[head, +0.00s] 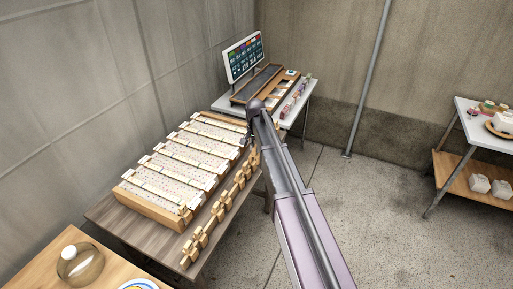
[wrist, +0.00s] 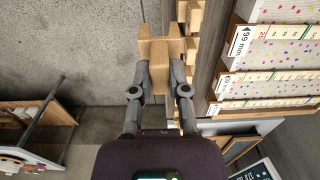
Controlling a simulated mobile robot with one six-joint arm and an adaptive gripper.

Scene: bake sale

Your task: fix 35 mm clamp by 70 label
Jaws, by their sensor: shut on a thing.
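My gripper (wrist: 161,72) is shut on a pale wooden clamp (wrist: 165,48) in the wrist view. The clamp is held above the floor, beside the table's edge; its size cannot be read. A wooden rack (wrist: 203,84) with speckled white rows stands to the right of it, apart from the clamp. One end label (wrist: 239,41) reads 99 mm; the nearer labels (wrist: 222,85) are too small to read, so I cannot pick out 70. In the head view the rack (head: 150,208) lies on a brown table, and my arm hides most of the gripper.
Several wooden clamps (head: 217,211) stand in a row along the table's right edge. Behind is a white table with a screen (head: 243,57) and a dark tray (head: 257,84). A shelf table (head: 470,125) stands far right. The floor between (head: 375,200) is clear.

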